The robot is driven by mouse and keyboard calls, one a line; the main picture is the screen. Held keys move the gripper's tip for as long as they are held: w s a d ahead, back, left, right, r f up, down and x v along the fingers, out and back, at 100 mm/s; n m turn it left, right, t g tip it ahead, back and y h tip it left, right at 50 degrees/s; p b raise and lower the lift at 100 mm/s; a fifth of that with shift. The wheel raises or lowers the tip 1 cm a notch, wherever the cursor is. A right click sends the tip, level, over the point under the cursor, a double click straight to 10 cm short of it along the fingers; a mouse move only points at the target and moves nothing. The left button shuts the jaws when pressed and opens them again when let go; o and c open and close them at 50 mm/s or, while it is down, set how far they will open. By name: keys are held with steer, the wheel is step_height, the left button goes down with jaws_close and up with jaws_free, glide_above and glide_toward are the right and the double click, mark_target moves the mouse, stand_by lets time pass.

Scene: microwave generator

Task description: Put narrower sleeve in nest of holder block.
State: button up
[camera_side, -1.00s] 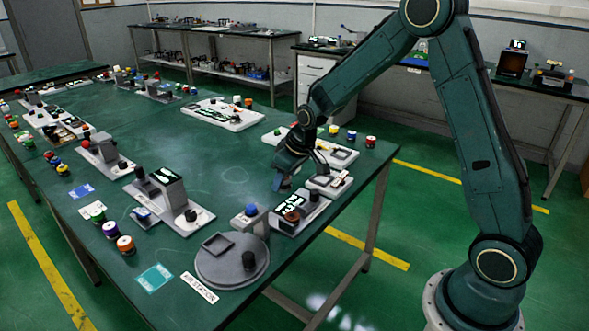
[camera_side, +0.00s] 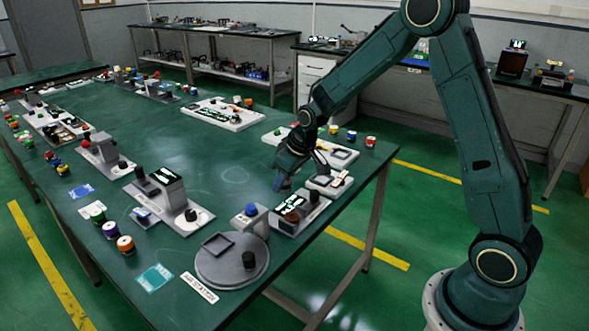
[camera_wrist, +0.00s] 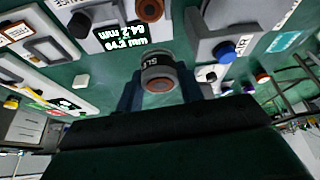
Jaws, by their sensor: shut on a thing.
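My gripper (camera_wrist: 160,88) is shut on a grey sleeve (camera_wrist: 156,65) with a dark lettered band and a copper-coloured ring at its near end. In the side view my gripper (camera_side: 279,183) is low over the table, behind the gauge with the lit display; the sleeve cannot be made out there. Another copper-brown ring-shaped part (camera_wrist: 150,9) sits on the gauge (camera_wrist: 180,28), beside its display, and shows in the side view (camera_side: 291,216). I cannot tell for certain which fixture is the holder block; a small grey block with a recess (camera_side: 328,184) stands right of my gripper.
A round grey turntable (camera_side: 225,272) with a square frame and black knob stands at the near edge. A post with a blue knob (camera_side: 250,211) is beside the gauge. A white tray (camera_side: 342,157) lies behind right.

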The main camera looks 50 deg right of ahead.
steer(key=w+r+n+y, duration=0.1)
steer(key=w+r+n, duration=0.2)
steer(key=w, duration=0.4)
steer(key=w+r+n+g+y, duration=0.1)
steer(key=w+r+n, duration=0.3)
steer(key=w, duration=0.3)
steer(key=shift+d+n+y, duration=0.3)
steer(key=shift+n+y, duration=0.1)
steer(key=shift+n, duration=0.1)
steer(key=shift+w+r, duration=0.1)
step_height(320, 180, down, 16)
steer(key=shift+r, duration=0.1)
steer(key=shift+f, duration=1.9)
steer(key=shift+f, duration=0.2)
